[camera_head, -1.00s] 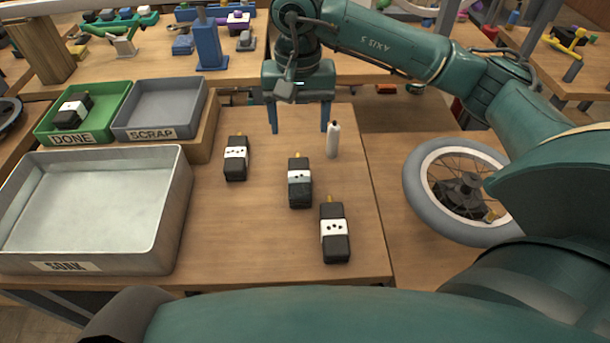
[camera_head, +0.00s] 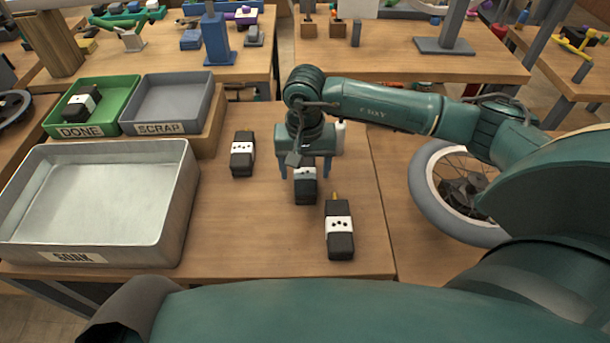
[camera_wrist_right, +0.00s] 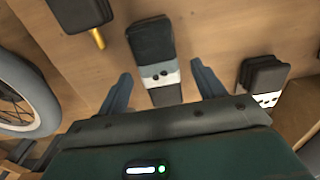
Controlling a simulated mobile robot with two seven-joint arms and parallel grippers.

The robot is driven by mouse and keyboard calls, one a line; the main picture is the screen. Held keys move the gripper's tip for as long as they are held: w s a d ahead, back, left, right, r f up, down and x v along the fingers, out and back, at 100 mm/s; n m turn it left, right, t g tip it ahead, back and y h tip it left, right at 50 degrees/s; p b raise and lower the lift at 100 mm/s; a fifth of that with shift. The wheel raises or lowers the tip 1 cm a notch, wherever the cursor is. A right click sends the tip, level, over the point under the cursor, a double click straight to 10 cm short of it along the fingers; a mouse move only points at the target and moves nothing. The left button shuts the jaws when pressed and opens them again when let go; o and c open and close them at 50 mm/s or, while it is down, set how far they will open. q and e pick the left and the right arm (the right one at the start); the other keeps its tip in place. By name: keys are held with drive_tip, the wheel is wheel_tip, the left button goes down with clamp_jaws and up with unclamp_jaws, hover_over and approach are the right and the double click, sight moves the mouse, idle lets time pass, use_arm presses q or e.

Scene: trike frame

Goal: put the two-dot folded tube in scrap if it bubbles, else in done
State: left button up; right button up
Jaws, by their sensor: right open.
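The two-dot folded tube (camera_head: 306,190) is a black bundle with a white dotted band, lying mid-table. The right wrist view shows two dots on this tube (camera_wrist_right: 152,45). My right gripper (camera_head: 305,176) is open and pointing down over it, one finger on each side. The right wrist view also shows the tube between the fingers of this gripper (camera_wrist_right: 160,70). The grey scrap bin (camera_head: 166,128) is empty. The green done bin (camera_head: 82,131) holds another black tube (camera_head: 82,103). The grey soak tray (camera_head: 187,200) has a pale interior with no bubbles visible. My left gripper is out of view.
Similar tubes lie left (camera_head: 243,155) and front right (camera_head: 339,230) of the gripper. A white bottle (camera_head: 340,138) stands just behind the gripper, partly hidden. A spoked wheel (camera_head: 425,190) is right of the table. Table between tray and tubes is clear.

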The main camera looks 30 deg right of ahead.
sight(305, 171)
drive_tip(key=c, duration=1.2)
wheel_tip(305, 171, up, 10)
drive_tip(key=shift+w+r, duration=0.1)
drive_tip(key=shift+w, duration=0.05)
drive_tip(key=shift+c, duration=0.2)
